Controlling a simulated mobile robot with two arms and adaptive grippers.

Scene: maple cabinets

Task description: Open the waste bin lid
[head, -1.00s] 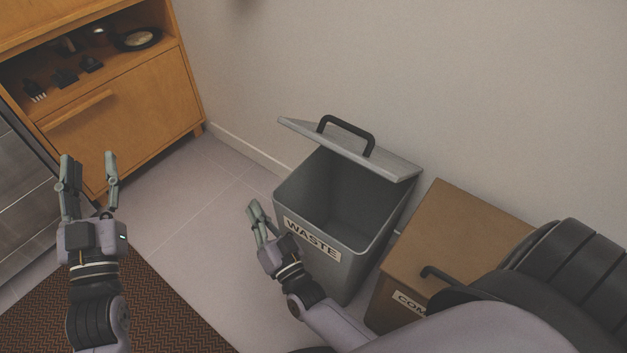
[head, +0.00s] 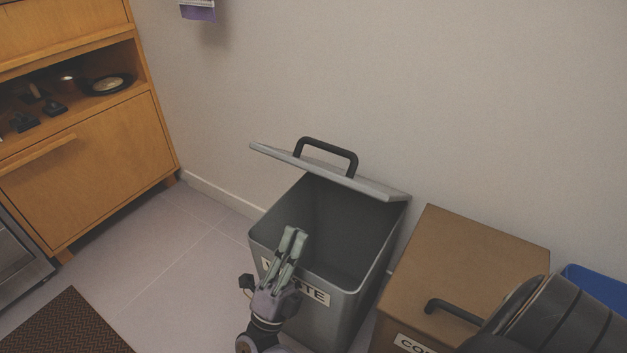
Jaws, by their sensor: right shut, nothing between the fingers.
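The grey waste bin (head: 340,312) stands on the floor against the wall, its white label partly hidden behind my gripper. Its lid (head: 330,172) is raised and tilted back, with a black handle (head: 328,142) on top, and the dark inside of the bin shows. My right gripper (head: 293,236) is in front of the bin's front rim, fingers together and pointing up, with nothing held. I cannot tell whether it touches the bin. My left gripper is out of view.
A brown lidded bin (head: 470,255) with a black handle stands close to the right of the waste bin. A blue container (head: 597,288) shows behind my arm at the right. A wooden cabinet (head: 90,150) is at the left. Bare floor (head: 165,265) lies between cabinet and bin.

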